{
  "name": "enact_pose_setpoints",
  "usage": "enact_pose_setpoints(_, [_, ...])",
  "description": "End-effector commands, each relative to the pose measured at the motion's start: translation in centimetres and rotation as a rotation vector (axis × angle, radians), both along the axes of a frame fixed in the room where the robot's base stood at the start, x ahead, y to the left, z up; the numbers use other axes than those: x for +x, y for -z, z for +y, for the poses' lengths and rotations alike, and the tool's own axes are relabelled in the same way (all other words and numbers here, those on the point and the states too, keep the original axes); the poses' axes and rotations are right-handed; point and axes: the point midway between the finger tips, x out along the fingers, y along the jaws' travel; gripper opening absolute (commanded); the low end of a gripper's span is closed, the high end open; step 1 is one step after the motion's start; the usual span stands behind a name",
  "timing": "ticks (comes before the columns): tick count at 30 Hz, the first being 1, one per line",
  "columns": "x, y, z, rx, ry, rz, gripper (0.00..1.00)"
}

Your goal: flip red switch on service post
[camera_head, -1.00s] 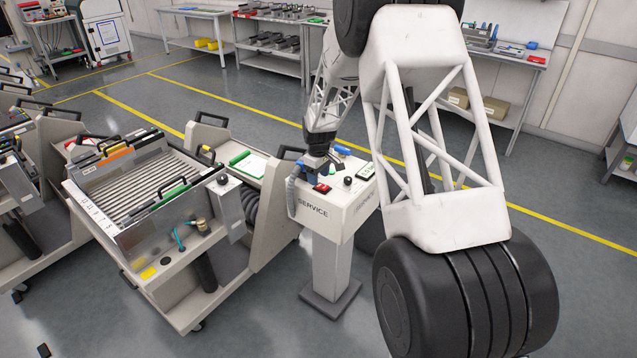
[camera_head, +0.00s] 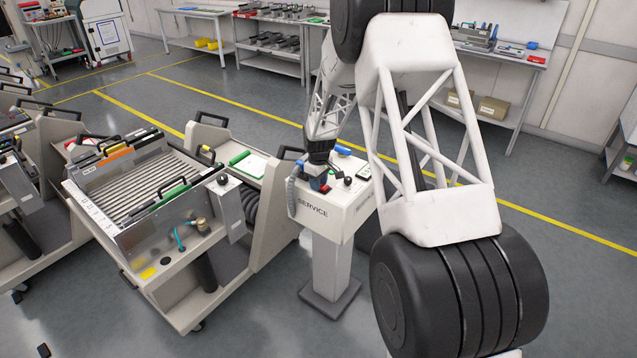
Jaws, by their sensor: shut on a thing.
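The service post (camera_head: 331,265) stands right of the middle trolley, a white pedestal with a box on top marked SERVICE. The red switch (camera_head: 326,189) is on top of this box, mostly covered by my gripper, with only a bit of red showing. My gripper (camera_head: 319,185) comes down from above onto the switch and is shut on it. The fingertips are small and partly hidden, so the switch's position cannot be told.
A feeder trolley (camera_head: 262,240) stands close on the left. Open floor lies in front of the post.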

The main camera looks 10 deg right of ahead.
Motion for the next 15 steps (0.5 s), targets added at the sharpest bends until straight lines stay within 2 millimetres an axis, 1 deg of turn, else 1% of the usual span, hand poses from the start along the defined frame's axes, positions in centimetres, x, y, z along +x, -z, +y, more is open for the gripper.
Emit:
enact_pose_setpoints(7, [-0.13, 0.01, -0.01, 0.021, 0.0, -0.015, 0.08])
enact_pose_setpoints(15, [-0.33, -0.18, -0.18, 0.105, 0.0, -0.097, 0.08])
